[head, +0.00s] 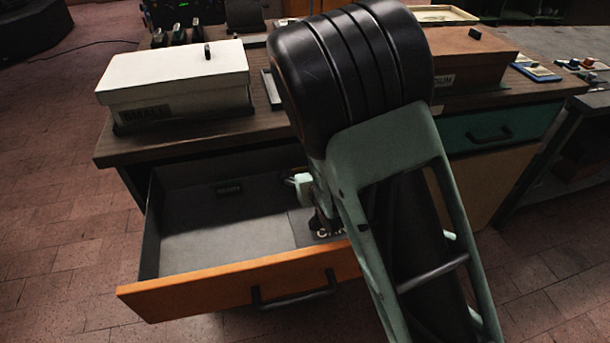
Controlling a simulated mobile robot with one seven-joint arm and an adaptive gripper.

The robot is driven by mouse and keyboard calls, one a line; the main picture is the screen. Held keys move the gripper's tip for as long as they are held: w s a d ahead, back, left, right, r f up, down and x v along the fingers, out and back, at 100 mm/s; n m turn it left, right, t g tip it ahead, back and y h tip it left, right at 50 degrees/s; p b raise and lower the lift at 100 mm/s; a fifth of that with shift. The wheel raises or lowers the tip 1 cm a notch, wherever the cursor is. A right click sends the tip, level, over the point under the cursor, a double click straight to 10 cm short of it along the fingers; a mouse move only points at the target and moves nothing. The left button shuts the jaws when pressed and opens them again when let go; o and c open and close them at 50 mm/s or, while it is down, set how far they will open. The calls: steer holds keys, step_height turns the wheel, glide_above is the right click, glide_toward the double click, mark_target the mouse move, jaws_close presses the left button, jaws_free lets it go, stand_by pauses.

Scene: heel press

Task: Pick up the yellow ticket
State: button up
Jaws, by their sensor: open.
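I cannot make out a yellow ticket in the head view. My arm covers the middle of the picture and hides part of the bench and the right part of the open drawer (225,284). My gripper (319,222) shows only in part beside my arm, low in the right part of the drawer. It is open. Whether anything lies between the fingers is hidden.
A white lidded box marked SMALL (180,82) stands on the bench at left. A brown lidded box (470,58) stands at right. The drawer's left floor is clear. A green drawer (500,127) is shut.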

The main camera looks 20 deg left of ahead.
steer(key=c, duration=0.9)
steer(key=shift+o, duration=0.2)
steer(key=shift+r, duration=0.15)
steer(key=shift+r+p, duration=0.55)
steer(key=shift+r, duration=0.15)
steer(key=r+p, duration=0.1)
steer(key=r, duration=0.1)
steer(key=shift+d+r+p, duration=0.3)
steer(key=shift+r+p, duration=0.05)
steer(key=s+d+r+p, duration=0.3)
steer(key=d+r+p, duration=0.1)
steer(key=p, duration=0.4)
steer(key=s+d+r+p, duration=0.3)
steer(key=d+r+p, duration=0.1)
steer(key=d+p, duration=0.3)
steer(key=shift+s+d+r+p, duration=0.3)
steer(key=shift+r+p, duration=0.1)
steer(key=shift+p, duration=0.75)
